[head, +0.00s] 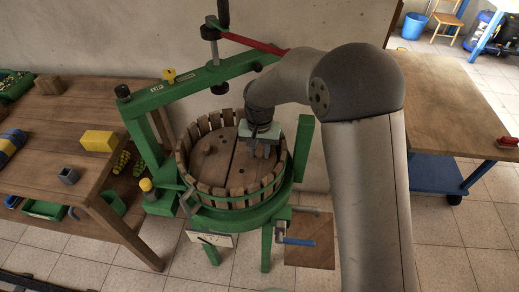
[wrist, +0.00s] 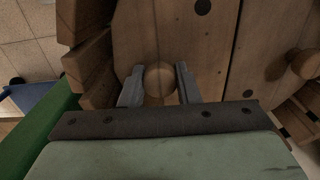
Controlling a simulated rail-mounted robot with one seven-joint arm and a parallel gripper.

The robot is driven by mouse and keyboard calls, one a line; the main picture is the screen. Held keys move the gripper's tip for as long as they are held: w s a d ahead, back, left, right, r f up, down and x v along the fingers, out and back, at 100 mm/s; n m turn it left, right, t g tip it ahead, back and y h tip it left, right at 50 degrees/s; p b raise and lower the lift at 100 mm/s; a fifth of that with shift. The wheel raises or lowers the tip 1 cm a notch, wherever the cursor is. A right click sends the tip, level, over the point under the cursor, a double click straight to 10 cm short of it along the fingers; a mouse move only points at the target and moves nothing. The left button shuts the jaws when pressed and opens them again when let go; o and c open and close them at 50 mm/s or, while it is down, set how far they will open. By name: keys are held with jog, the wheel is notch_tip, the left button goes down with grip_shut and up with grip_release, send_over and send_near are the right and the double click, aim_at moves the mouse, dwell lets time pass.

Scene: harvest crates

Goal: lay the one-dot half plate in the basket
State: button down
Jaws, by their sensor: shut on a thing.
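The wooden slatted basket (head: 183,166) stands in the green press, and its slats also show in the wrist view (wrist: 88,62). Two wooden half plates lie inside it, side by side along a straight seam. My gripper (head: 263,151) is over the right half in the head view. In the wrist view its two fingers (wrist: 159,85) are shut on the round knob of the one-dot half plate (wrist: 150,25), which shows one dark dot. This plate looks about level with the other half plate (wrist: 275,30); whether it rests fully is unclear. The gripper hides part of it.
The press's green beam (head: 190,88) and screw (head: 216,55) with a red lever (head: 250,41) stand behind and over the basket. A wooden table with a yellow block (head: 98,141) is at left. Another wooden table (head: 450,105) is at right.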

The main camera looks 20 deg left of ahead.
jog(key=shift+f+b, duration=0.5)
jog(key=shift+f, duration=0.2)
jog(key=c, duration=1)
grip_release()
jog(key=shift+r, duration=0.1)
